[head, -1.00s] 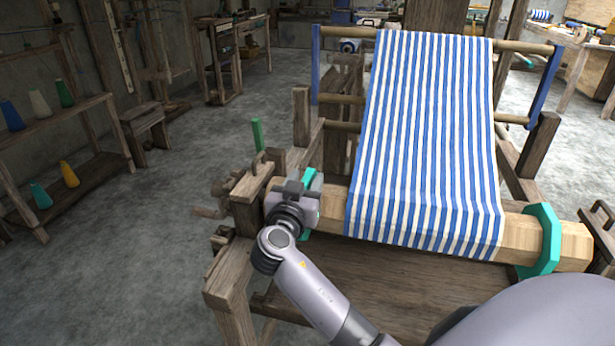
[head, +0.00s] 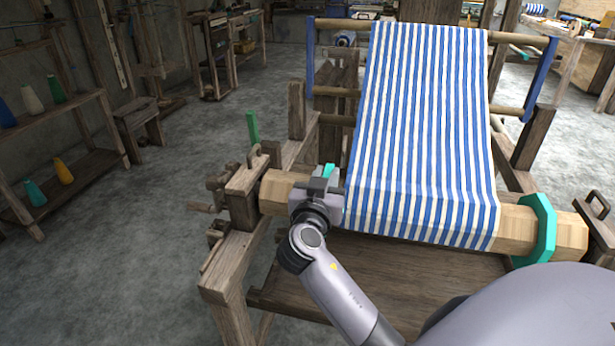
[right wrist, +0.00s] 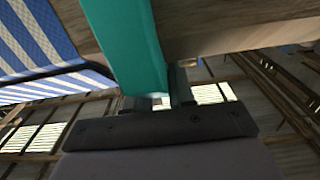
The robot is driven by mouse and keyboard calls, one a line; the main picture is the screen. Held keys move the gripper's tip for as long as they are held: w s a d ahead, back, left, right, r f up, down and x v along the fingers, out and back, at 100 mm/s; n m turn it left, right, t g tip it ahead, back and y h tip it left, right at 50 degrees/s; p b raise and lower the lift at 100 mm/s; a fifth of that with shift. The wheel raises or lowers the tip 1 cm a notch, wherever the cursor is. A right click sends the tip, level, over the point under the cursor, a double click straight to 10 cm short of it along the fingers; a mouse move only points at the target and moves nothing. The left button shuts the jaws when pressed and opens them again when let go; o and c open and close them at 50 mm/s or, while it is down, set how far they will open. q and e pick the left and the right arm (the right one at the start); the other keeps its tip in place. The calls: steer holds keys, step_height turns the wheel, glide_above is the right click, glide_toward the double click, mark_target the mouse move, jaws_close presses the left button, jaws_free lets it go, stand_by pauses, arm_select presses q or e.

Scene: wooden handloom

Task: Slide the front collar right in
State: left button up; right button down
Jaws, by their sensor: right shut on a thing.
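A teal collar (head: 329,170) sits on the wooden front beam (head: 275,189), at the picture-left end, next to the edge of the striped cloth (head: 422,140). My right gripper (head: 322,183) is shut on this collar and hides most of it in the head view. In the right wrist view the collar (right wrist: 125,45) stands between the two fingers, with the cloth (right wrist: 38,35) at its left and the bare beam (right wrist: 215,25) at its right. A second teal collar (head: 543,228) is around the beam at the picture-right side. My left gripper is not in view.
The loom's wooden side post (head: 240,195) stands left of the gripper, with a bare stretch of beam between them. A plank (head: 395,278) lies below the beam. A shelf with cones (head: 75,120) stands at the far left, and open floor lies between.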

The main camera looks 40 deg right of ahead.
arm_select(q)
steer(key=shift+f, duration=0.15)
arm_select(e)
steer(key=shift+s+d, duration=0.6)
steer(key=c, duration=1.3)
jaws_free()
steer(key=shift+o, duration=1.3)
steer(key=shift+s+d, duration=0.1)
steer(key=shift+s, duration=0.05)
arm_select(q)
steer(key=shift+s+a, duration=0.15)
arm_select(e)
steer(key=shift+a, duration=0.25)
